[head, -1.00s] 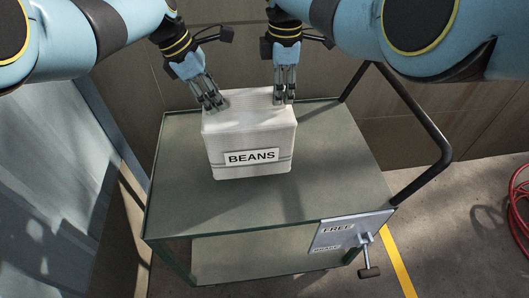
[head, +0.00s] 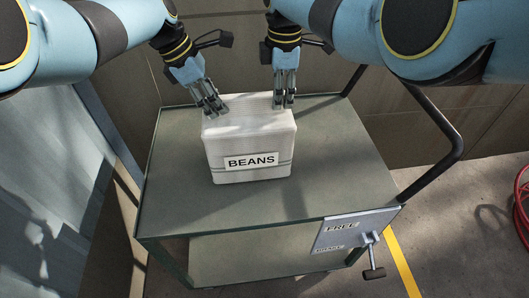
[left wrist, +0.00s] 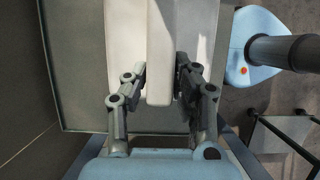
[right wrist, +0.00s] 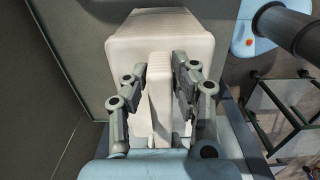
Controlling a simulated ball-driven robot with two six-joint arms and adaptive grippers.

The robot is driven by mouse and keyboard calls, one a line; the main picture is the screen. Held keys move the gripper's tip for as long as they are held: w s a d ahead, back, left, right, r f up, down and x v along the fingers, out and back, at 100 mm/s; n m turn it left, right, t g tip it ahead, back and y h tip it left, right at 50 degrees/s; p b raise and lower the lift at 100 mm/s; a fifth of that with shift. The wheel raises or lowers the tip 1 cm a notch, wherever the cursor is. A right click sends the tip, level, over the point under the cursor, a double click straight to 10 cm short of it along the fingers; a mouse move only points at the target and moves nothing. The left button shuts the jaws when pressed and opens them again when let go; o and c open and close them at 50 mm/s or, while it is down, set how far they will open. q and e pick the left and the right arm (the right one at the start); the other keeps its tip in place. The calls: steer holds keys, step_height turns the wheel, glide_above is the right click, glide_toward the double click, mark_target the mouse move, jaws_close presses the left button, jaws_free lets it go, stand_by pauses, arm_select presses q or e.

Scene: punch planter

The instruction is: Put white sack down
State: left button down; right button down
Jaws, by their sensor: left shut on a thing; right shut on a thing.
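The white sack (head: 250,142), labelled BEANS, is upright over the top of the grey-green cart (head: 340,170). I cannot tell for sure whether its base touches the cart top. My left gripper (head: 216,108) is shut on the sack's top at its left part. My right gripper (head: 284,103) is shut on the sack's top at its right part. In the left wrist view a pale ridge of the sack (left wrist: 159,60) lies between the fingers. The right wrist view shows a similar ridge (right wrist: 160,95) between the fingers, with the sack's body beyond.
The cart top is bare around the sack. A black handle (head: 440,125) rises at the cart's right side. A FREE/BRAKE plate (head: 350,232) with a lever (head: 371,255) is at its front right corner. A red hose (head: 521,205) lies on the floor at right.

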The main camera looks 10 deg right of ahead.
arm_select(q)
steer(key=shift+w+f, duration=0.1)
steer(key=shift+f, duration=0.25)
arm_select(e)
steer(key=shift+w+f, duration=0.1)
steer(key=shift+f, duration=0.25)
arm_select(q)
steer(key=c, duration=1.1)
jaws_free()
steer(key=shift+r, duration=0.15)
arm_select(e)
steer(key=c, duration=1.1)
jaws_free()
steer(key=shift+r, duration=0.15)
arm_select(q)
steer(key=shift+o, duration=0.2)
arm_select(e)
steer(key=shift+o, duration=0.2)
steer(key=shift+r, duration=0.2)
arm_select(q)
steer(key=v, duration=1.2)
arm_select(e)
step_height(320, 180, up, 12)
steer(key=shift+f, duration=0.25)
arm_select(q)
steer(key=shift+a, duration=0.1)
